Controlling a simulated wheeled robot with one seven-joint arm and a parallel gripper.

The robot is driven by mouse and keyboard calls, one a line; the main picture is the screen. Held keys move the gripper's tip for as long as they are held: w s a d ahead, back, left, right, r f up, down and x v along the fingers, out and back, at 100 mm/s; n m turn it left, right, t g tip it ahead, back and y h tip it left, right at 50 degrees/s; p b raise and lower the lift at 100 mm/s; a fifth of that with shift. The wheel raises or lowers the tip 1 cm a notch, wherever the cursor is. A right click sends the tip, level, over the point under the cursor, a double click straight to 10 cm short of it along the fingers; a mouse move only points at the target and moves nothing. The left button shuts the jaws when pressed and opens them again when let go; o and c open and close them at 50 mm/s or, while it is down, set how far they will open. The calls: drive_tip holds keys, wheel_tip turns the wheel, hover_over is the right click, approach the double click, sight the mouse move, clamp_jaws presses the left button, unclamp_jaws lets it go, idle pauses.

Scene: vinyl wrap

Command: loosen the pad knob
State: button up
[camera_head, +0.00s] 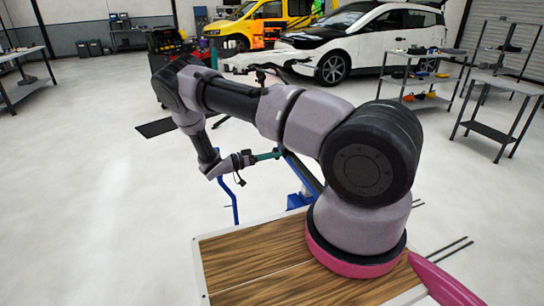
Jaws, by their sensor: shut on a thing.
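My gripper (250,158) is small in the view, left of the upper part of a blue stand (300,178). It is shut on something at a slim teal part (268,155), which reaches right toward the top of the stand. I cannot tell whether this part touches the stand. The pad knob cannot be made out at this size, and I cannot tell whether the teal part belongs to it. My arm and base hide part of the stand.
A dark mat (155,128) lies on the floor to the left. A white car (365,35) and a yellow van (262,22) stand behind. Metal tables are at the left (22,87) and right (500,85). The pale floor at the left is clear.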

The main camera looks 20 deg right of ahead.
drive_tip(key=shift+a+r+n, duration=0.1)
drive_tip(key=shift+r+n, duration=0.05)
drive_tip(key=shift+n, duration=14.85)
drive_tip(key=o, duration=1.4)
drive_tip(key=shift+c, duration=0.2)
